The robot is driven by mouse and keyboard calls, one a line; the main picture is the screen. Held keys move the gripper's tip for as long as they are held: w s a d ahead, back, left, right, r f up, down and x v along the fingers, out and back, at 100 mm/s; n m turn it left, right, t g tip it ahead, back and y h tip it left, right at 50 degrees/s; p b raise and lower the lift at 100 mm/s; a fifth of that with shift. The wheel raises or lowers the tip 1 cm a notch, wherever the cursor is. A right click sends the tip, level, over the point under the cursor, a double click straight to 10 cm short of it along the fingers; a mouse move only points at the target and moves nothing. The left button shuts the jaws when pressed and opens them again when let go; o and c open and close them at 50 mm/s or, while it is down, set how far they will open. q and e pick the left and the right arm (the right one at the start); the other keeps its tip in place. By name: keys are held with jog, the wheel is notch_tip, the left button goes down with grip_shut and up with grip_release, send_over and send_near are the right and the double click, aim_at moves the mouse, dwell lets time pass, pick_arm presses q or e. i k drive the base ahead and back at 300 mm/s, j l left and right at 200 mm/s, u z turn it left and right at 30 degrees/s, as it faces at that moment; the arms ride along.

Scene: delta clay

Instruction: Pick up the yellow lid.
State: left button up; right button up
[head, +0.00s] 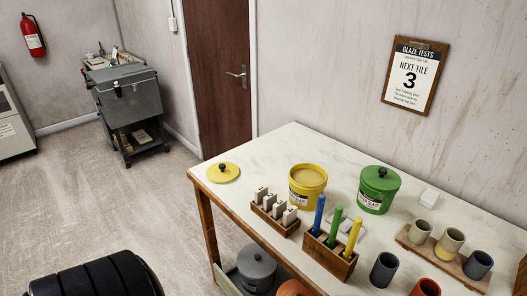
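The yellow lid (228,176) lies flat on the white-topped table (280,150), close to its left end, with its dark round knob facing up. The yellow tub (307,190) stands to its right, uncovered, with pale yellow contents showing. Neither of my grippers is in the head view.
A wooden rack of white tiles (275,220), a wooden holder with blue, green and yellow sticks (328,260) and a lidded green tub (377,192) stand right of the lid. Cups stand at the right. A dark door (222,80) and a grey cart (128,97) are behind. The tabletop around the lid is clear.

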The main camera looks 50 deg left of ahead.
aim_at(222, 172)
jog(key=j+z, duration=0.2)
jog(key=j, duration=0.25)
jog(key=k+j+z, duration=0.1)
jog(key=j+z, duration=0.15)
jog(key=j, duration=0.2)
jog(key=k+j+z, duration=0.2)
jog(key=j, duration=0.25)
jog(key=j+z, duration=0.2)
jog(key=j, duration=0.2)
jog(key=k+j+z, duration=0.25)
jog(key=j, duration=0.15)
jog(key=i, duration=0.05)
